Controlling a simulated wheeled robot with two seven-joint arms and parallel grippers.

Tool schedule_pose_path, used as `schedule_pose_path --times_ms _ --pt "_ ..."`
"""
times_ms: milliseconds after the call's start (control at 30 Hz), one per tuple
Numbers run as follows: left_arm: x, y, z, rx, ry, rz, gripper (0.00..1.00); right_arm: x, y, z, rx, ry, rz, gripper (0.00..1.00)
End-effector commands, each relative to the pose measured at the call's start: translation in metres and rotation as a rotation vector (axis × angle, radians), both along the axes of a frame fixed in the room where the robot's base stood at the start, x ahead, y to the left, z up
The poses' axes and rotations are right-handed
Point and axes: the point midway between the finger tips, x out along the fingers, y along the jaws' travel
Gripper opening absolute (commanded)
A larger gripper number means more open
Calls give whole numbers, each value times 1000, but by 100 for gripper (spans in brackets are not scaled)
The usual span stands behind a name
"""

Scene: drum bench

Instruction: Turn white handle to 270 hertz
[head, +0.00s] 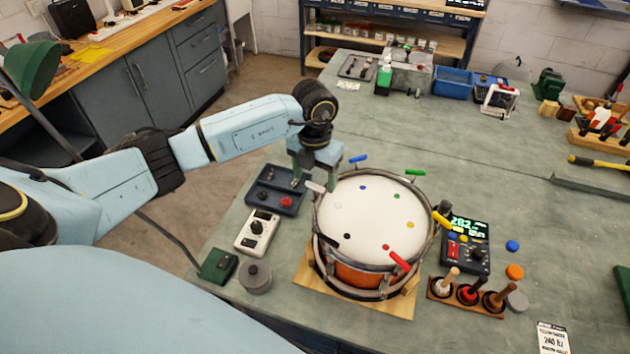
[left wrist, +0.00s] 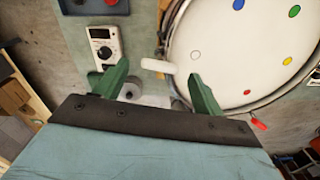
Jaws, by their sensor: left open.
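The drum (head: 370,215) stands on a wooden base on the bench, with coloured handles around its rim and matching dots on its white head. The white handle (head: 315,187) is at the drum's upper left rim; it also shows in the left wrist view (left wrist: 158,66). My left gripper (head: 315,182) points down over it. In the left wrist view the open fingers (left wrist: 158,74) are on either side of the white handle, with visible gaps. The meter (head: 467,240) right of the drum shows green digits that look like 282; the smaller line is unclear. My right gripper is out of view.
A dark tray (head: 277,193) and a white meter box (head: 257,231) lie left of the drum. The blue handle (head: 359,158) is close to my left gripper. A rack of mallets (head: 467,297) and a printed card (head: 552,338) are at right.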

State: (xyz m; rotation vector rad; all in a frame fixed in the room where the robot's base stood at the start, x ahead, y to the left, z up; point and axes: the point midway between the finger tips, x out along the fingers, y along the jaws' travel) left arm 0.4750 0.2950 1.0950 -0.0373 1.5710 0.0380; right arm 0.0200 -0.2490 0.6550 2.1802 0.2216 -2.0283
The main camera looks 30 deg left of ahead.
Motion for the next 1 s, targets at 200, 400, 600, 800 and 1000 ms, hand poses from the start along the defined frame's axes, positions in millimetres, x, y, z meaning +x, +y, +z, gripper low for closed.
schedule_pose_path --times_ms 200,400,600,800,1000 --pt "0 0 -28 0 1 0 69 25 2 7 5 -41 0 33" --pt "0 0 -34 0 0 -1 69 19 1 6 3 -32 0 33" --pt "0 0 -34 0 0 -1 68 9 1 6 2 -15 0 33" --pt "0 0 -34 0 -1 -1 42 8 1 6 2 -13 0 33" --pt "0 0 -34 0 -1 -1 24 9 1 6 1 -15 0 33"
